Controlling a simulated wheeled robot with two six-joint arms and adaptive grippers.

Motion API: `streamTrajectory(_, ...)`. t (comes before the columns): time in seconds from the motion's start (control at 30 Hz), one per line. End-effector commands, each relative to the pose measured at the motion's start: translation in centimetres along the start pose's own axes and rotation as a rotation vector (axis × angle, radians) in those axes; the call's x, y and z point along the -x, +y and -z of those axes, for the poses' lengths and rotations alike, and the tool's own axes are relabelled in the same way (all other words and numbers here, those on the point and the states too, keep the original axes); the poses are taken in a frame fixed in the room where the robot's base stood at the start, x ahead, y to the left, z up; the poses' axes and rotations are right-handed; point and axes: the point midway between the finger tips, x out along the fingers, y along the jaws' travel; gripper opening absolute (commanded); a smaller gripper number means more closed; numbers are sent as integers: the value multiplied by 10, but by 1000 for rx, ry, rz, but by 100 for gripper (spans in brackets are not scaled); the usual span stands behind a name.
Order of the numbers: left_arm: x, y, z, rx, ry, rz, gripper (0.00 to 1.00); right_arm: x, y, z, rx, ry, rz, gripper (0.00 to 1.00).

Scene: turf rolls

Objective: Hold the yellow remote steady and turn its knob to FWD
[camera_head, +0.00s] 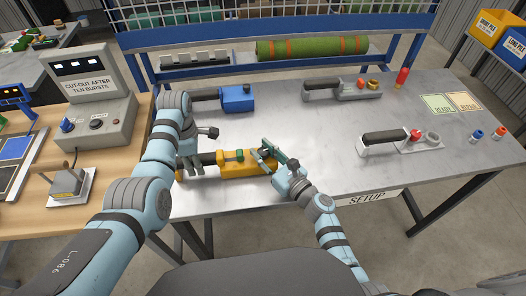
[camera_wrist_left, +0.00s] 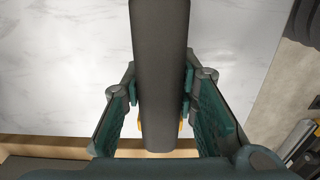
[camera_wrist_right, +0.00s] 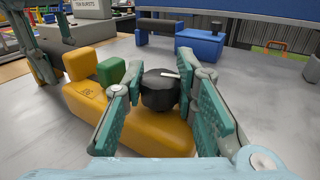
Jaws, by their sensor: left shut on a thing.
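The yellow remote (camera_head: 250,165) lies on the metal table near its front edge, with its dark handle to the left. My left gripper (camera_head: 191,164) is shut on the dark handle (camera_wrist_left: 160,70), which runs between its fingers in the left wrist view. The remote's body (camera_wrist_right: 150,133) carries a green block, a yellow block and a black knob (camera_wrist_right: 158,92) with a white pointer mark. My right gripper (camera_head: 272,154) is open with its fingers on both sides of the knob; whether they touch it is unclear. The small lettering on the remote is unreadable.
A blue remote (camera_head: 237,98) lies behind, and two grey remotes (camera_head: 358,90) (camera_head: 418,143) lie to the right. A green roll with orange bands (camera_head: 312,47) lies at the back. A grey console (camera_head: 95,100) stands on the wooden table at left.

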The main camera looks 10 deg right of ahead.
Motion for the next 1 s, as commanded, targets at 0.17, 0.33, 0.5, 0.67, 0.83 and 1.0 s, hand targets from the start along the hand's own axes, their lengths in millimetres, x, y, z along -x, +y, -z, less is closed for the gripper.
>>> streamTrajectory(0.17, -1, 0, 0, 2, 0, 0, 0, 0, 0, 0, 0, 0, -2, 0)
streamTrajectory(0.33, -1, 0, 0, 2, 0, 0, 0, 0, 0, 0, 1, -1, -19, 0)
streamTrajectory(0.5, 0, 0, 0, 2, 0, 0, 0, -1, 0, 0, 2, -1, -81, 0)
streamTrajectory(0.67, 0, 0, 0, 1, -1, 0, 0, -1, 0, 1, 2, 1, -180, 0)
streamTrajectory(0.83, 0, 0, -1, 1, -2, 0, 0, -1, 0, 1, 1, 2, -299, 0)
streamTrajectory(1.0, 0, 0, -1, 0, -3, 0, 0, -1, 1, 2, -1, 5, -405, 0)
